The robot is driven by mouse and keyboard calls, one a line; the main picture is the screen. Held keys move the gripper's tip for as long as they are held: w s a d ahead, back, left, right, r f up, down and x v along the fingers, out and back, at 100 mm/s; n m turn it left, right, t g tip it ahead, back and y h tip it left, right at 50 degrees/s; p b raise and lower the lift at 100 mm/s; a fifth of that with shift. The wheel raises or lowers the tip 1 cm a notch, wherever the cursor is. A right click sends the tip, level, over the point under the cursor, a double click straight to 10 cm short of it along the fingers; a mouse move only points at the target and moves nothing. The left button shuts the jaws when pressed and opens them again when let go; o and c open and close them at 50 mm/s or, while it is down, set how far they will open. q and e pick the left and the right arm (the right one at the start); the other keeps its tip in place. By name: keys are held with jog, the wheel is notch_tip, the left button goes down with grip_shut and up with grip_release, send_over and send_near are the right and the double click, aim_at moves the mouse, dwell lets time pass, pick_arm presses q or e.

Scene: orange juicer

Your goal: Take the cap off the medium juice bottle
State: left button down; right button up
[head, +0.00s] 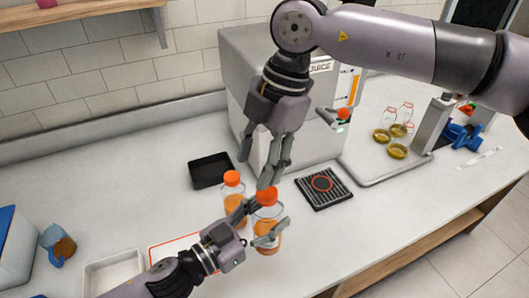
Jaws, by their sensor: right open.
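Two clear bottles of orange juice with orange caps stand close together on the counter. The front juice bottle (268,240) looks larger than the back juice bottle (235,212); which is the medium one I cannot tell for sure. My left gripper (271,219) has its fingers on both sides of the front bottle, below the neck, and appears shut on it. The front bottle's cap (266,197) is on. My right gripper (270,180) is open, pointing down from above, with its fingertips at or just above that cap; contact is unclear. The back bottle's cap (232,177) is on.
A black tray (190,183) lies behind the bottles, and a dark grate (340,195) to their right. The grey juicer (232,70) stands at the back. Several small bottles stand at right.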

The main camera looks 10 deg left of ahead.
aim_at(265, 191)
jog(key=m+h, duration=0.1)
jog(key=r+t, duration=0.1)
jog(key=m+h, duration=0.1)
jog(key=shift+s+d+r+m+t+h, duration=0.25)
jog(key=shift+d+r+m+t+h, duration=0.05)
jog(key=shift+d+r, duration=0.1)
jog(key=shift+d, duration=0.1)
jog(key=shift+f+m, duration=0.15)
jog(key=shift+m, duration=0.15)
notch_tip(265, 191, down, 8)
jog(key=shift+d+r, duration=0.1)
jog(key=shift+r, duration=0.1)
